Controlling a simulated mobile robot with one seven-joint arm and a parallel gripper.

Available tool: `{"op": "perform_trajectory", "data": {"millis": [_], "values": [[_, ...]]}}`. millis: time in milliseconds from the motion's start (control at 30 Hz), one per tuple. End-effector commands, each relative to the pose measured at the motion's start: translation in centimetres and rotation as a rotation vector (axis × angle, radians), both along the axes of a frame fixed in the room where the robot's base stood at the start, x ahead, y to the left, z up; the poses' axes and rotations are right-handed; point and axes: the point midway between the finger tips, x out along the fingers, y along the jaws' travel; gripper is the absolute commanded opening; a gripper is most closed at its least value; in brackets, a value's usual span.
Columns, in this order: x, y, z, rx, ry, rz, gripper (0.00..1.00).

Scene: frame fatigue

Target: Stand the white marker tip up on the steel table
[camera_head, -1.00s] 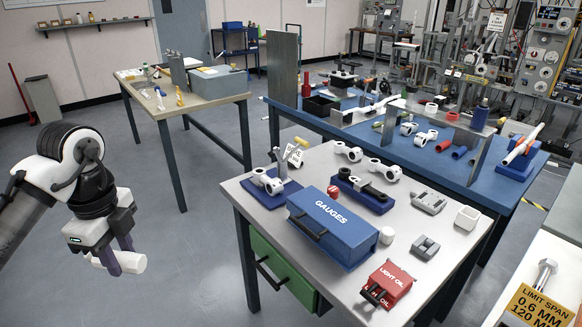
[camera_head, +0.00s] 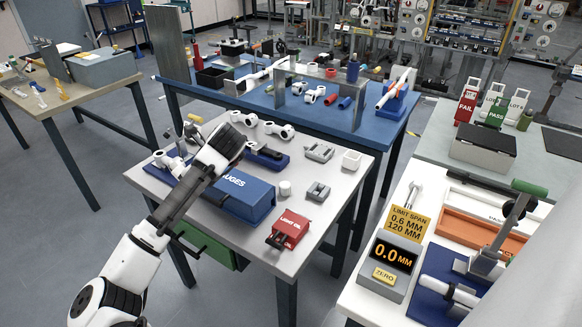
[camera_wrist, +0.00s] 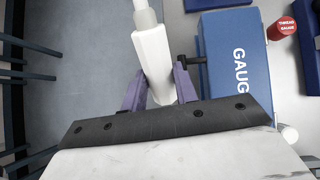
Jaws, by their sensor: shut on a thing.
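The white marker (camera_wrist: 153,58) is held between the two purple fingers of my gripper (camera_wrist: 160,88). Its wide body is between the fingers, and its narrower end points to the top of the wrist view. The steel table (camera_head: 338,192) has a pale grey top. My arm reaches over its left part in the head view and hides the gripper and marker there. In the wrist view the marker is left of the blue GAUGES box (camera_wrist: 230,62). I cannot tell its height above the table.
The GAUGES box also shows in the head view (camera_head: 250,198), partly behind my arm. Bare tabletop lies around the blocks. A red thread gauge (camera_wrist: 282,28) is beyond the box.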

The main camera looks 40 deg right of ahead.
Motion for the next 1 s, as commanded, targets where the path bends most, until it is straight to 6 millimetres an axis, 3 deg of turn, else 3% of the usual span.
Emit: {"op": "perform_trajectory", "data": {"millis": [33,200,300,433,533,667,1000], "values": [[-0.6,-3.6,-0.2,0.021,-0.042,-0.062,0.00],[-3.5,-13.3,-1.0,0.082,-0.211,-0.229,0.00],[-6.2,-18.4,-1.3,0.102,-0.301,-0.315,0.00],[-9.9,-23.3,-1.4,0.115,-0.396,-0.399,0.00],[-12.2,-25.8,-1.3,0.118,-0.446,-0.441,0.00],[-14.1,-27.5,-1.3,0.119,-0.484,-0.471,0.00],[-14.6,-28.0,-1.2,0.120,-0.497,-0.478,0.00]]}}
